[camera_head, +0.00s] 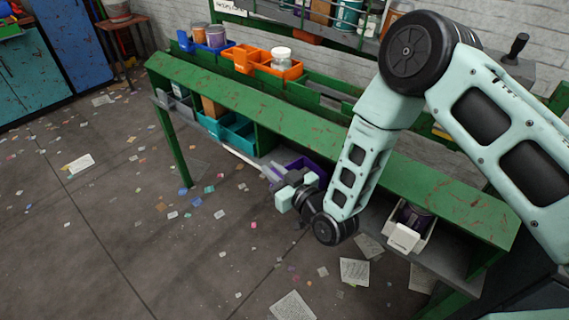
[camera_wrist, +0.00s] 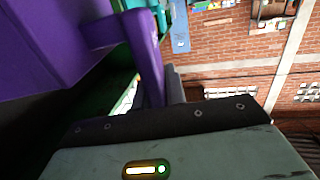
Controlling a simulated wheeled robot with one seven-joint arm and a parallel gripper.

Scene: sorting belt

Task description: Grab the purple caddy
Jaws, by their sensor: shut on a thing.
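The purple caddy (camera_head: 305,166) stands on the low shelf under the green bench, partly hidden behind my arm and gripper. In the wrist view the caddy (camera_wrist: 45,45) fills the upper left, and its handle-like purple bar (camera_wrist: 147,60) runs down between my fingers. My gripper (camera_head: 272,175) is at the caddy's front left side, shut on this bar. In the wrist view only part of the gripper's fingers (camera_wrist: 174,84) shows; the exact contact is hidden.
Teal bins (camera_head: 236,132) stand on the shelf left of the caddy. A whitish bin (camera_head: 403,238) with a dark jar stands to the right. The green bench top (camera_head: 290,125) lies above the shelf. Orange bins (camera_head: 277,68) stand behind it. Papers litter the open floor in front.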

